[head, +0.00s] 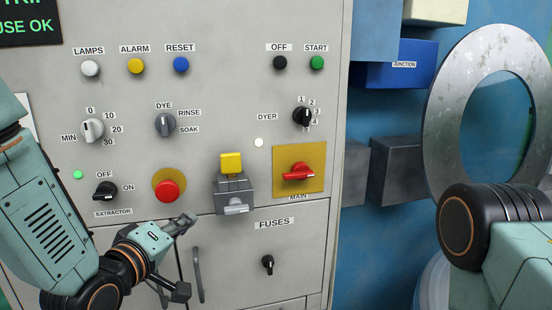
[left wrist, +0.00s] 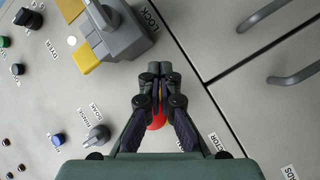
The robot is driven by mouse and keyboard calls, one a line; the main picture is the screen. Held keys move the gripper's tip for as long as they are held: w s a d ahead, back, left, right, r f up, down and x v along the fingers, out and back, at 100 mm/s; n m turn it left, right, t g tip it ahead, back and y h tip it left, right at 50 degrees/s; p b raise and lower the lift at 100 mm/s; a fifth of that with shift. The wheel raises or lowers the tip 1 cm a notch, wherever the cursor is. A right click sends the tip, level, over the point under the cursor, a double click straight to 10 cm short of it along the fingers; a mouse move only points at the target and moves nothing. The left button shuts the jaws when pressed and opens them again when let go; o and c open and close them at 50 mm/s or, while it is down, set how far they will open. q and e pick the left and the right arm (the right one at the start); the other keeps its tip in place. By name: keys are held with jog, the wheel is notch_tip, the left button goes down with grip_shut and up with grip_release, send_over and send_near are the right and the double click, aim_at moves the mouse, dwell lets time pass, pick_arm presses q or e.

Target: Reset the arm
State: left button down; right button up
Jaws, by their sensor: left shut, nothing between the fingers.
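My left gripper (head: 188,221) is in front of the grey control panel (head: 230,110), just below and right of the red mushroom button (head: 169,190). In the left wrist view its fingers (left wrist: 160,70) are together with nothing between the tips. The red button (left wrist: 156,122) shows behind them, partly covered by the fingers; whether they touch it cannot be told. My right arm comes in at the right edge of the head view, and its gripper is out of the picture.
A grey box with a yellow block (head: 231,163) and the red MAIN switch (head: 298,173) stick out right of the gripper. The black EXTRACTOR knob (head: 105,191) is close to my left arm. Door handles (head: 197,275) are below. A round metal ring (head: 443,100) stands at the right.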

pick_arm(q)
jog(key=s+a+f+m+g+y+b, duration=0.1)
jog(key=s+f+g+b, duration=0.3)
jog(key=f, duration=0.6)
jog(key=s+a+f+m+g+y, duration=0.1)
jog(key=s+f, duration=0.4)
jog(key=f, duration=0.6)
jog(key=s+a+f+m+g+y+b, duration=0.1)
jog(key=s+f+m+g+b, duration=0.3)
jog(key=f, duration=0.6)
jog(key=s+f+m+g+b, duration=0.1)
jog(key=s+f+g+b, duration=0.1)
jog(key=s+f, duration=0.6)
jog(key=s+a+f+m+g+y+b, duration=0.1)
jog(key=s+f+g, duration=0.3)
jog(key=s+f, duration=0.5)
jog(key=s, duration=0.7)
jog(key=shift+a+g+b, duration=0.3)
jog(key=shift+g+b, duration=0.1)
